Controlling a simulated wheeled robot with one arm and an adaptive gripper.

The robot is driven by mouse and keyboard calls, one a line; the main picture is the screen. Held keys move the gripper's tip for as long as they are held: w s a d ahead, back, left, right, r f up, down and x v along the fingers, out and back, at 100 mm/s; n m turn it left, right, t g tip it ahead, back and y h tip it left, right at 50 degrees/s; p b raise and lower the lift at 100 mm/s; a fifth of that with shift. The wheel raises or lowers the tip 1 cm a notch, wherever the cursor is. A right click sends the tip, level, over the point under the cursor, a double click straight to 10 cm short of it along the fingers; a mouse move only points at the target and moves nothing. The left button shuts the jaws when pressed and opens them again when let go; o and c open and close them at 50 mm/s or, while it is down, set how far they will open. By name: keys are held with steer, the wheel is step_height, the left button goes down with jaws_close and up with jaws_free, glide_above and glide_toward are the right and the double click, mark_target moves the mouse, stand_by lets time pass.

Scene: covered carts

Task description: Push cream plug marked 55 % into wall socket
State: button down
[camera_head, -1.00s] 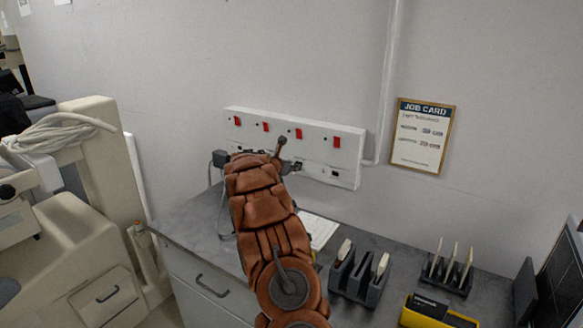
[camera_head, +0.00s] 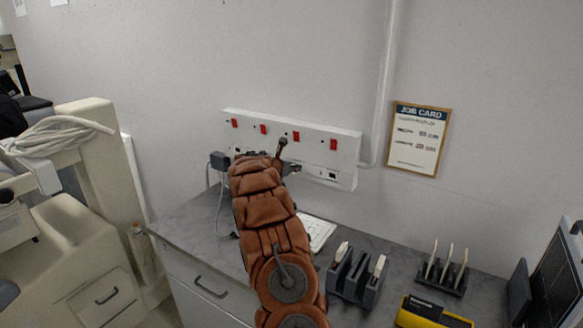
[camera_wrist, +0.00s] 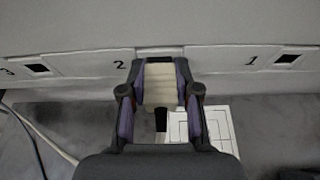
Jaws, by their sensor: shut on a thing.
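My gripper (camera_wrist: 162,78) is shut on a cream plug (camera_wrist: 160,88), held between its two dark fingers in the wrist view. The plug's far end is at the white wall socket strip (camera_wrist: 90,66), in front of the opening beside the number 2. I cannot tell whether it is touching or inside that opening. No 55 % mark is readable on it. In the head view the socket strip (camera_head: 345,148) runs along the wall with red switches, and my brown arm hides the plug and much of the gripper (camera_head: 292,169).
A dark plug (camera_head: 219,160) with a cable sits at the strip's left end. On the grey counter (camera_head: 195,222) are a white sheet (camera_head: 318,232), dark holders with cream pieces (camera_head: 355,275) and a yellow box (camera_head: 425,312). A job card (camera_head: 418,140) hangs right.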

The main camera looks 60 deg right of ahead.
steer(key=shift+d, duration=0.1)
steer(key=c, duration=0.7)
jaws_free()
steer(key=shift+c, duration=0.2)
steer(key=v, duration=1.2)
